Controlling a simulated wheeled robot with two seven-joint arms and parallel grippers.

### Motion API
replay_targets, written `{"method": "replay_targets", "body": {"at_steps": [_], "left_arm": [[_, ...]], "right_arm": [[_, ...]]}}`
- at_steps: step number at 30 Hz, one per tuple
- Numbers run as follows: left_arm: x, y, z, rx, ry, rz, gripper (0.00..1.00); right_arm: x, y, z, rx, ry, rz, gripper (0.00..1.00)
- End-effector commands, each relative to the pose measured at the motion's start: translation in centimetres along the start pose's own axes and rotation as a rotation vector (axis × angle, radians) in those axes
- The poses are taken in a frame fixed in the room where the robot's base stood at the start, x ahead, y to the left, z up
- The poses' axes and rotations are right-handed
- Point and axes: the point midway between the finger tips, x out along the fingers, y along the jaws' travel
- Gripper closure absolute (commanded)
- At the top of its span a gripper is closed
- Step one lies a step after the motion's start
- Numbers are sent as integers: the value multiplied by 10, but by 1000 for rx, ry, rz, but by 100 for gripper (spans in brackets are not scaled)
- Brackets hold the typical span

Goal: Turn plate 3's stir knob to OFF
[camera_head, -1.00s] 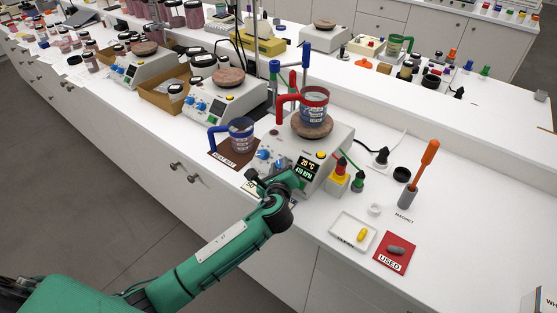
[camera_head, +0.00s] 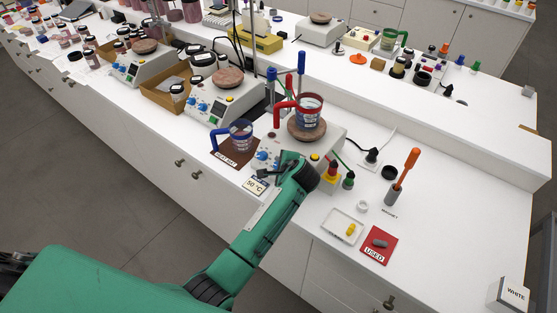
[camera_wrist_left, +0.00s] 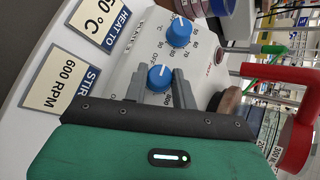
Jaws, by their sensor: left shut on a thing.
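Plate 3 (camera_head: 328,140) is the white hot plate at the front right, with a round brown top (camera_head: 306,130). Its panel fills the left wrist view, with two blue knobs. My left gripper (camera_head: 270,173) is at this panel. In the left wrist view its grey fingers (camera_wrist_left: 158,88) are shut on the lower blue knob, the stir knob (camera_wrist_left: 160,77), one on each side. A white mark shows on the knob; the dial print around it is partly covered. The other blue knob (camera_wrist_left: 179,32) stands free above it. My arm hides the plate's display in the head view. My right gripper is out of view.
A red-handled beaker (camera_head: 309,112) stands on the plate's top. A blue-handled beaker (camera_head: 240,137) stands on a brown mat to the left. A 600 RPM card (camera_wrist_left: 62,82) lies by the panel. A white tray (camera_head: 343,226) and red USED card (camera_head: 379,245) lie at right.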

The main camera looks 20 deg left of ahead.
Motion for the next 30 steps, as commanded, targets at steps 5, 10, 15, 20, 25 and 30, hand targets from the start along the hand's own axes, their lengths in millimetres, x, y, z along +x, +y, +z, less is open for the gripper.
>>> {"method": "replay_targets", "body": {"at_steps": [5,10,15,20,25,30], "left_arm": [[-3,-6,2,-116,-2,116,96],[-2,-7,3,-215,-2,213,96],[-1,-7,2,-292,-1,291,96],[0,-6,2,-343,-2,341,96],[2,-6,3,-375,-4,371,96],[2,-5,3,-385,-3,383,96]], "right_arm": [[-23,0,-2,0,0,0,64],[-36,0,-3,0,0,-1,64],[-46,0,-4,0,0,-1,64],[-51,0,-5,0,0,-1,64],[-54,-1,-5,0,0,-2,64],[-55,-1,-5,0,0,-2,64]]}}
